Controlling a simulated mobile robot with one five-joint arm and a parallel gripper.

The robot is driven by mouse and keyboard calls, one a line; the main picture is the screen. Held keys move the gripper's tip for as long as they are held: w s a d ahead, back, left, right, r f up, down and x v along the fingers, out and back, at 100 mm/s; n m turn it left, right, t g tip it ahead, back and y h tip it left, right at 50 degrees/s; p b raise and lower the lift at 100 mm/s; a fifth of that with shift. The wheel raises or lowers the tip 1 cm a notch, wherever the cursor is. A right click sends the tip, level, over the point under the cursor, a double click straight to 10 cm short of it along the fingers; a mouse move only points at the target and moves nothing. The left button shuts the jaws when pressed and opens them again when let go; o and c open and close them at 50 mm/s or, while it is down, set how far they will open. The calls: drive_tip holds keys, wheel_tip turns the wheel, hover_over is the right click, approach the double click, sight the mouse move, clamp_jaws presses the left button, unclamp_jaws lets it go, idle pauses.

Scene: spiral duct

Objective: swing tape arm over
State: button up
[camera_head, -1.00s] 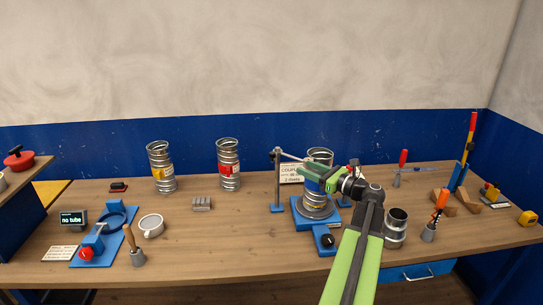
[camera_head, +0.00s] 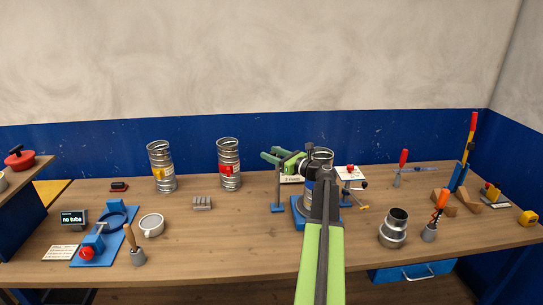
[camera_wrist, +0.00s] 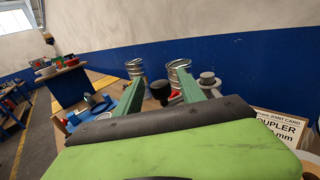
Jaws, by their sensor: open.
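My gripper (camera_head: 269,153) is open and points left, above the upright post (camera_head: 277,192) left of the blue stand (camera_head: 298,213). In the wrist view, a black knob (camera_wrist: 160,90) shows between its green fingers, not visibly gripped. A grey round piece (camera_wrist: 207,80) is just right of the right finger; I cannot tell whether either belongs to the tape arm. The tape arm's rod is hidden behind my gripper and wrist in the head view. A metal duct tube (camera_head: 322,156) stands upright on the stand, largely covered by my arm.
Two duct tubes, yellow-marked (camera_head: 161,172) and red-marked (camera_head: 229,168), stand at the back left. A metal coupler (camera_head: 394,228) stands right of the stand. A coupler card (camera_wrist: 283,128) is at right in the wrist view. The bench middle-left is mostly free.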

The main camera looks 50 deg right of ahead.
clamp_jaws()
idle(1.3)
drive_tip(key=shift+f, duration=0.1)
drive_tip(key=shift+s, duration=0.15)
